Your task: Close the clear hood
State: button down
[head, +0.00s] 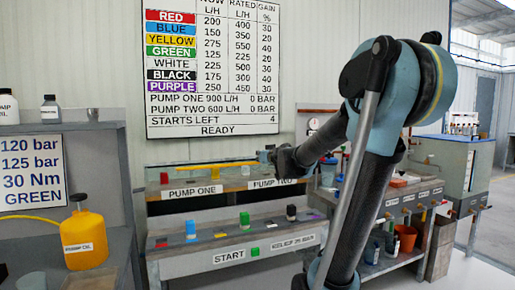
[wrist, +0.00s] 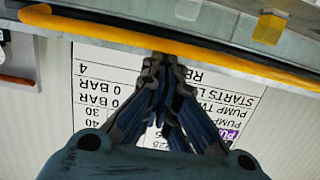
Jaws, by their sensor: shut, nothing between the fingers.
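The clear hood is hard to make out against the pale wall. I cannot tell its angle. A yellow bar (head: 210,167), which looks like its handle, runs across the pump bench above the PUMP ONE label. The same yellow bar (wrist: 140,42) crosses the top of the wrist view. My gripper (wrist: 160,62) is shut and empty, with its fingertips at or just beside the bar; I cannot tell whether they touch. In the head view my gripper (head: 266,155) is small and partly hidden by my arm, near the bar's right end.
A wall board (head: 212,70) hangs behind the bench. A yellow oil can (head: 84,240) stands on the left shelf. A side bench (head: 385,262) with an orange pot (head: 405,238) stands right.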

notch_tip(320, 180, down, 8)
jog(key=s, duration=0.2)
jog(key=shift+s+d, duration=0.3)
jog(key=shift+d, duration=0.15)
jog(key=shift+r, duration=0.2)
